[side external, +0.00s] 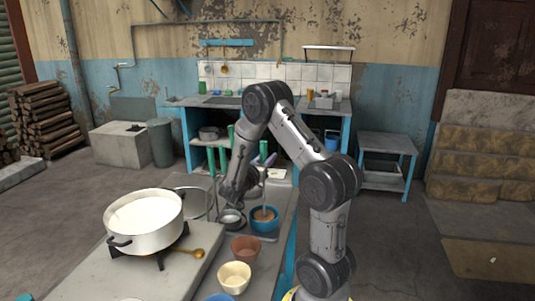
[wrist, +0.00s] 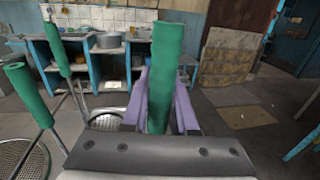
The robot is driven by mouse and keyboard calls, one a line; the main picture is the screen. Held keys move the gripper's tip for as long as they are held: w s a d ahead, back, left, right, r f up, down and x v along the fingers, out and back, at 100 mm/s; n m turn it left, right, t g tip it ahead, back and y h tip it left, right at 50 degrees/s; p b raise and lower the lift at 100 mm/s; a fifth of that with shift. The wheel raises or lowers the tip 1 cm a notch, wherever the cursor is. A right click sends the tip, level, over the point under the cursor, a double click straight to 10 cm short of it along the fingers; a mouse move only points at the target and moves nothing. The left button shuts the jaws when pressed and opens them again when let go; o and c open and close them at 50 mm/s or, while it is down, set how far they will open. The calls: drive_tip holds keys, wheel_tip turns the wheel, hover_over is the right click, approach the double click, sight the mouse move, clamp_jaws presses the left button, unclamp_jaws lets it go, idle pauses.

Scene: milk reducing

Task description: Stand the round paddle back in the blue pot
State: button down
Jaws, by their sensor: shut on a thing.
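My gripper (side external: 266,161) has purple fingers and is shut on the green handle of a paddle. The handle (wrist: 166,75) stands upright between the fingers in the wrist view. In the side view a thin pale shaft runs down from the fingers to the blue pot (side external: 264,226), and its lower end shows at the pot's mouth. Something brown and round shows inside the pot; I cannot tell whether it is the paddle's head or contents. Whether the paddle touches the pot's bottom is hidden.
More green-handled tools (wrist: 28,95) stand to the left of my gripper. A small metal bowl (side external: 231,218) sits beside the blue pot, with a brown bowl (side external: 245,248) and a cream bowl (side external: 234,276) in front. A large white pot (side external: 145,222) of milk stands on a burner at left.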

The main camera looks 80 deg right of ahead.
drive_tip(key=shift+f, duration=0.2)
drive_tip(key=c, duration=0.6)
unclamp_jaws()
drive_tip(key=shift+a, duration=0.1)
drive_tip(key=w+a, duration=0.1)
drive_tip(key=a, duration=0.8)
drive_tip(key=w+a, duration=0.1)
drive_tip(key=a, duration=0.3)
drive_tip(key=shift+w+a, duration=0.2)
drive_tip(key=shift+w, duration=0.15)
drive_tip(key=shift+w+a, duration=0.3)
drive_tip(key=shift+a, duration=1.15)
drive_tip(key=shift+w+a, duration=0.3)
drive_tip(key=shift+a, duration=1.2)
drive_tip(key=shift+w+a, duration=0.3)
drive_tip(key=shift+a, duration=1.15)
